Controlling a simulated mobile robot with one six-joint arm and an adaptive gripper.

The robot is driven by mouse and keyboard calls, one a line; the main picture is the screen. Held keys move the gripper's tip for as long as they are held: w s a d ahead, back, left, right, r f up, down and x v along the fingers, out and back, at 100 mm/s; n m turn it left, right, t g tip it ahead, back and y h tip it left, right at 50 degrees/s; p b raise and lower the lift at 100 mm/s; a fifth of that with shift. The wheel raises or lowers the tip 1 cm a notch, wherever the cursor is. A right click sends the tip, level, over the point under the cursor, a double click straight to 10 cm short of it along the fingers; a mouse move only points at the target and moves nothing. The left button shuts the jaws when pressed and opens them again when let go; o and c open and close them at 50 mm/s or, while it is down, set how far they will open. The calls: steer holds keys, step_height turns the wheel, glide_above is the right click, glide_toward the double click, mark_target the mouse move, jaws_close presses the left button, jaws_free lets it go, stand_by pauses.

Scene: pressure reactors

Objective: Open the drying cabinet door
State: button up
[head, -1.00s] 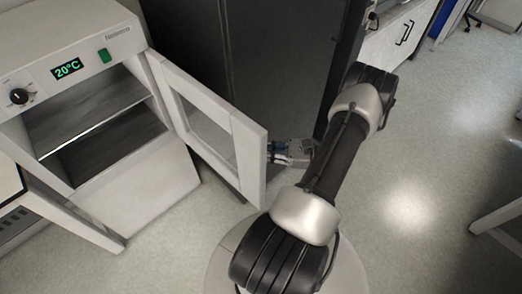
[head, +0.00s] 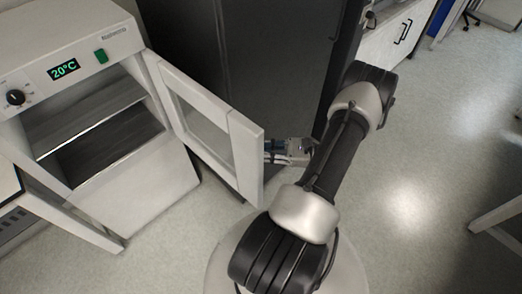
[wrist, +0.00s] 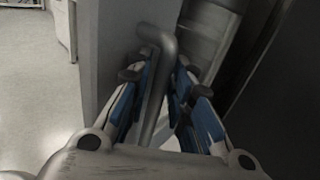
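The drying cabinet (head: 70,35) stands at the left in the head view, white, with a green 20°C display. Its framed glass door (head: 232,125) stands wide open, swung out to the right, and the shelved inside shows. My gripper (head: 274,152) is at the outer face of the door near its free edge. In the wrist view the grey bar handle (wrist: 163,45) runs between the blue-padded fingers of my gripper (wrist: 166,85), which look closed around it. The exact contact at the pads is partly hidden.
A tall dark cabinet (head: 270,60) stands right behind the door and my gripper. White drawers (head: 395,40) are beyond it. A white table frame (head: 75,225) is at the lower left. The floor (head: 420,150) to the right is open.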

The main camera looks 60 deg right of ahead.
steer(key=v, duration=1.2)
